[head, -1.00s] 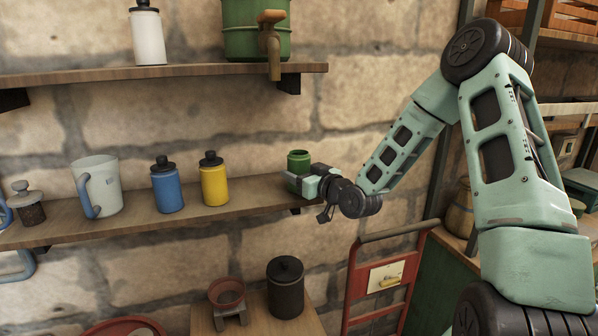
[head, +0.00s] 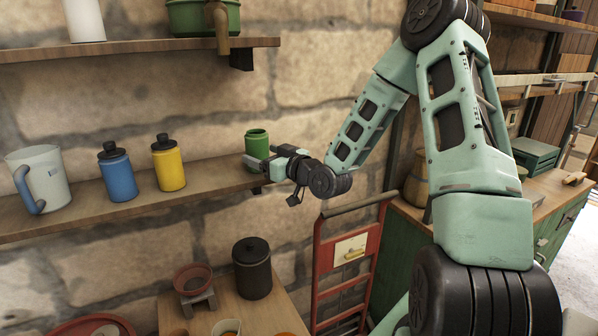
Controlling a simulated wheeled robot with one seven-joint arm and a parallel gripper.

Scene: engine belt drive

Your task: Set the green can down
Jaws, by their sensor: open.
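The green can (head: 257,141) stands upright at the right end of the lower wall shelf (head: 122,205). My gripper (head: 256,162) is at the shelf's right end, right at the can, with its fingers in front of the can's lower part. The gripper is open. The fingers hide the can's base, so I cannot tell whether they still touch it.
On the same shelf stand a yellow bottle (head: 168,167), a blue bottle (head: 117,176) and a pale mug (head: 42,181). An upper shelf (head: 130,50) hangs above. Below are a dark canister (head: 252,270) and a red hand truck (head: 318,265).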

